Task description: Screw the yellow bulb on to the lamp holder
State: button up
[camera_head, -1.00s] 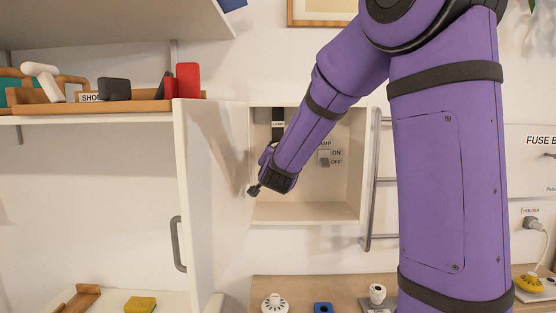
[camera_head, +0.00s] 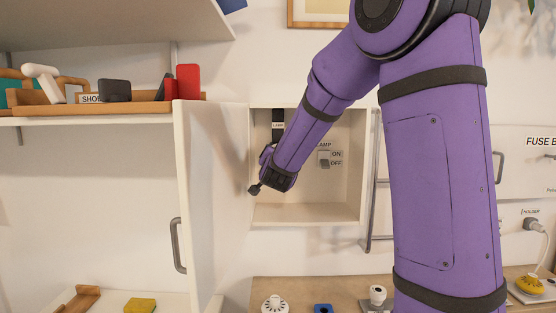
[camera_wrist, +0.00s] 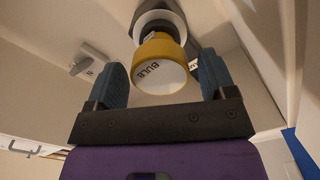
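The yellow bulb (camera_wrist: 160,55), with a white round face marked BULB, is between my gripper's fingers in the wrist view. A white, round lamp part (camera_wrist: 158,22) is directly behind it; I cannot tell whether the bulb is threaded in. My gripper (camera_wrist: 162,68) has its two blue-grey fingers on either side of the bulb, with a narrow gap visible at the right finger. The bulb and fingertips are hidden there.
The cabinet's open door (camera_head: 212,190) stands close left of my wrist. A lamp ON/OFF switch (camera_head: 324,159) is on the cabinet's back wall. A yellow plug-like item (camera_head: 530,284) lies at right.

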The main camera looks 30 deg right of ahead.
jog(key=shift+o, duration=0.5)
jog(key=v, duration=1)
jog(key=shift+s+a, duration=0.25)
jog(key=shift+s, duration=0.1)
